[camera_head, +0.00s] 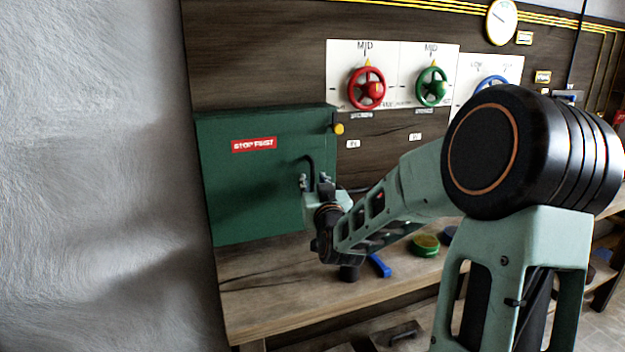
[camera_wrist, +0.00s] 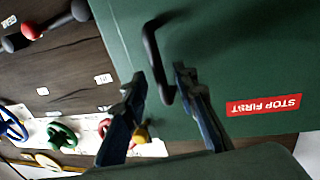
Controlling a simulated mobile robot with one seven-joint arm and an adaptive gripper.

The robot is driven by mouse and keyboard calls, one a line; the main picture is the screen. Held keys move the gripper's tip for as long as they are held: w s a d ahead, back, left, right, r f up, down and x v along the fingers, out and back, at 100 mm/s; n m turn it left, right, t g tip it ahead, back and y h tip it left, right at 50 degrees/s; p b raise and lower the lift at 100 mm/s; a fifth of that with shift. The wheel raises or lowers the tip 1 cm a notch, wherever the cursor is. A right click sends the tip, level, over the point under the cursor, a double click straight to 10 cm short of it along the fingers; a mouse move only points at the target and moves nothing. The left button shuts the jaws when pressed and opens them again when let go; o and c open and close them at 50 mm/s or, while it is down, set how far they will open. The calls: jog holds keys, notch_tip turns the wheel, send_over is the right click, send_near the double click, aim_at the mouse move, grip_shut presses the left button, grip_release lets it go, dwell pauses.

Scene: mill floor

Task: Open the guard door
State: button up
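The guard door (camera_head: 235,185) is the front of a green box on the bench, with a red "STOP FIRST" label, and looks shut. It fills much of the wrist view (camera_wrist: 225,60). Its bent black handle (camera_head: 308,162) stands near the door's right side; the wrist view shows the handle (camera_wrist: 151,50) close up. My gripper (camera_head: 315,182) is at the handle. In the wrist view its fingers (camera_wrist: 158,82) are apart, with the lower end of the handle between them. I cannot tell whether either finger touches it.
A yellow knob (camera_head: 338,129) sits by the box's upper right edge. Red (camera_head: 367,88) and green (camera_head: 432,87) handwheels are on the wall. A blue object (camera_head: 379,265) and a green round dish (camera_head: 425,245) lie on the bench (camera_head: 270,305). A grey wall (camera_head: 95,180) stands at left.

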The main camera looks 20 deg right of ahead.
jog(key=shift+w+d, duration=0.15)
jog(key=shift+w, duration=1.05)
grip_shut()
